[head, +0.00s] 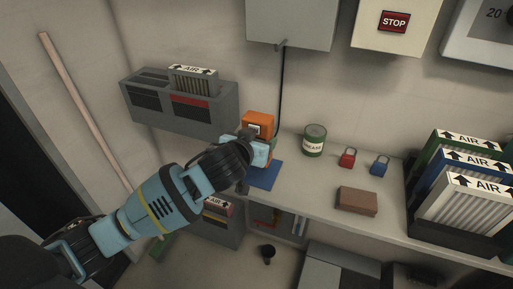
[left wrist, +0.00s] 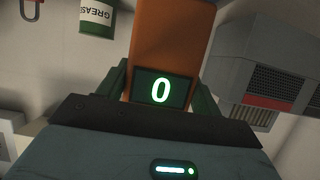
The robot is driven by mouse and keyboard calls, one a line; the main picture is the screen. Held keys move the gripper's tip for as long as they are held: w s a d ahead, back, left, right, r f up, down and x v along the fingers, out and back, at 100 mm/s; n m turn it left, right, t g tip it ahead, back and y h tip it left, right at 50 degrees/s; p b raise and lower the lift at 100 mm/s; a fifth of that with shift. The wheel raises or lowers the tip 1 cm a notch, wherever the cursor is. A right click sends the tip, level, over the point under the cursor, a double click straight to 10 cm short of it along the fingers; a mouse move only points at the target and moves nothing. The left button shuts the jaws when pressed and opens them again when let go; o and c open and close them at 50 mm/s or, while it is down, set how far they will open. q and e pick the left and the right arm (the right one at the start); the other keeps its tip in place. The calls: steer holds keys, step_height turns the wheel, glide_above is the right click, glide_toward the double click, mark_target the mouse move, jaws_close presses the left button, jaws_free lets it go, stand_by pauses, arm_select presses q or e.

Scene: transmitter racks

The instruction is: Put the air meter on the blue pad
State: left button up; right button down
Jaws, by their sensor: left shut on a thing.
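The air meter (head: 257,121) is an orange box at the back of the shelf in the head view. In the left wrist view the air meter (left wrist: 172,40) fills the upper middle, with a lit "0" on its dark display. My left gripper (head: 262,146) is shut on it, with a finger on each side in the left wrist view. The blue pad (head: 264,176) lies flat on the shelf, just below the meter in the head picture and partly hidden by my gripper. I cannot tell whether the meter touches the shelf or pad. My right gripper is not in view.
A green grease can (head: 314,140), a red padlock (head: 348,158), a blue padlock (head: 380,166) and a brown block (head: 357,201) stand to the right. A grey wall rack (head: 150,101) is at left. Air filters (head: 462,190) fill a dark holder at far right. A black cable hangs behind.

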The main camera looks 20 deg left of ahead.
arm_select(q)
steer(key=shift+f, duration=1.35)
steer(key=shift+f, duration=0.1)
steer(key=o, duration=1.2)
steer(key=shift+f, duration=0.1)
steer(key=shift+o, duration=0.2)
steer(key=shift+r, duration=0.2)
steer(key=v, duration=1.2)
steer(key=shift+p, duration=0.4)
steer(key=shift+s+f, duration=0.1)
